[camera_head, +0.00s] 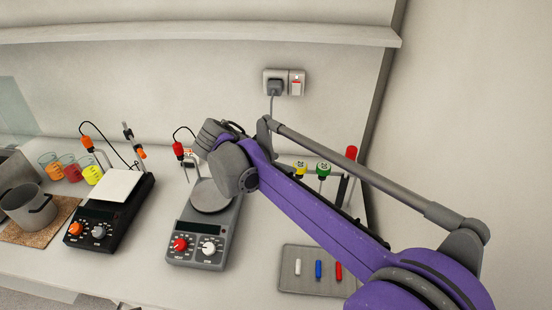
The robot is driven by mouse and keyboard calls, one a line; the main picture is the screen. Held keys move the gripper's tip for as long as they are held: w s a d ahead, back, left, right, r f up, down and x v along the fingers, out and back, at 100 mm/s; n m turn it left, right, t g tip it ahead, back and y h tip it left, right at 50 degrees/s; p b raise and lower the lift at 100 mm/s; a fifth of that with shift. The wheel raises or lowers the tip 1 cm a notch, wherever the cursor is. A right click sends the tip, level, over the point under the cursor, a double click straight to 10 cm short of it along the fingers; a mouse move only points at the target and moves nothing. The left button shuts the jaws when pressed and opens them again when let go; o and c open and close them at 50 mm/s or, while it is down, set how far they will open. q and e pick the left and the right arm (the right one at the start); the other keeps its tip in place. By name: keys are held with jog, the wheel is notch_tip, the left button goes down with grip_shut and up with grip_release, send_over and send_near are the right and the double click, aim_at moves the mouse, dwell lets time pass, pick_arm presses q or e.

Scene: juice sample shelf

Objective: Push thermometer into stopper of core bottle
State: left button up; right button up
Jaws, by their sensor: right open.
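My right arm reaches in from the lower right. Its gripper (222,132) is above the back of the grey hotplate (205,240), seen from behind with its fingertips mostly hidden, and nothing shows held in it. A red-topped probe (178,149) stands at the back left of that hotplate, left of the gripper. Yellow-topped (300,167), green-topped (322,169) and red-topped (351,153) thin items stand behind my forearm, partly hidden; I cannot tell whether one is the thermometer. No stoppered bottle can be made out. My left gripper is not in view.
A black hotplate (100,232) with a white top and orange probes stands left. Several beakers (70,168) of coloured liquid and a grey pot (28,208) on a brown mat are further left. A grey tray (305,254) holds small bars. A shelf (200,33) runs above.

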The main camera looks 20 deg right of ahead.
aim_at(296, 166)
jog(key=b+x, duration=0.2)
jog(key=x, duration=0.5)
jog(key=shift+w+d+f, duration=0.1)
jog(key=shift+w+d, duration=0.05)
jog(key=shift+d, duration=0.05)
jog(key=shift+w+d+f, duration=0.3)
jog(key=shift+d+f, duration=0.05)
jog(key=shift+f, duration=0.05)
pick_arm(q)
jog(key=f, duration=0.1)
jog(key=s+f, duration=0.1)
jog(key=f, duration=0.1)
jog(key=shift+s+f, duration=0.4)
pick_arm(e)
jog(key=shift+d+f, duration=0.1)
jog(key=shift+d, duration=0.05)
grip_shut()
